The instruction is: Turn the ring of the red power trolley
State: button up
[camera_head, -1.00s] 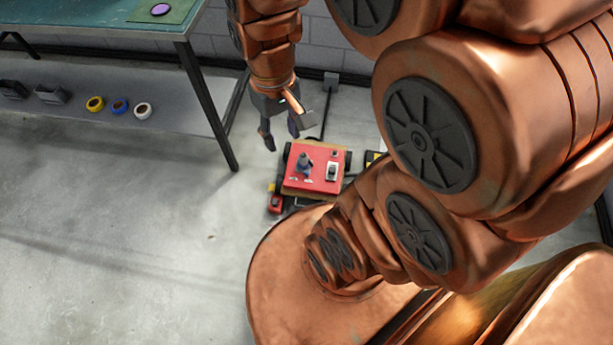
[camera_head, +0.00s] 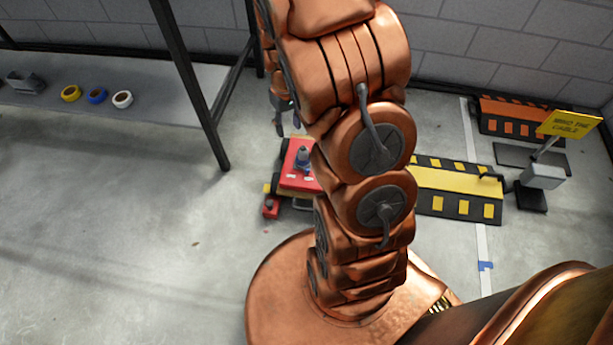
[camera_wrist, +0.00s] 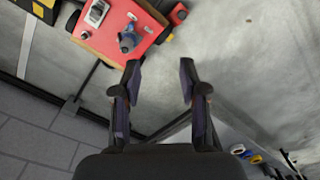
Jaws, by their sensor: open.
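The red power trolley (camera_head: 290,180) stands on the floor, its right part hidden behind my arm in the head view. A grey-blue upright connector (camera_head: 303,158) rises from its red top; I cannot make out the ring as a separate part. In the wrist view the red top (camera_wrist: 112,30) is at the upper left, with the connector (camera_wrist: 129,40) and a grey switch-like fitting (camera_wrist: 95,13). My gripper (camera_wrist: 160,68) is open and empty, its fingers apart below and right of the connector in that view.
A yellow-and-black cable ramp (camera_head: 458,181) lies right of the trolley. An orange-and-black ramp (camera_head: 508,118) and a yellow sign (camera_head: 569,124) are farther right. A workbench leg (camera_head: 190,90) and shelf with tape rolls (camera_head: 96,96) are left. Floor at front left is clear.

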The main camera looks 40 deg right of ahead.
jog(key=b, duration=1.1)
send_over(307, 169)
notch_tip(307, 169, down, 27)
jog(key=shift+f, duration=0.1)
jog(key=shift+f+b, duration=1.75)
jog(key=shift+f, duration=2)
grip_shut()
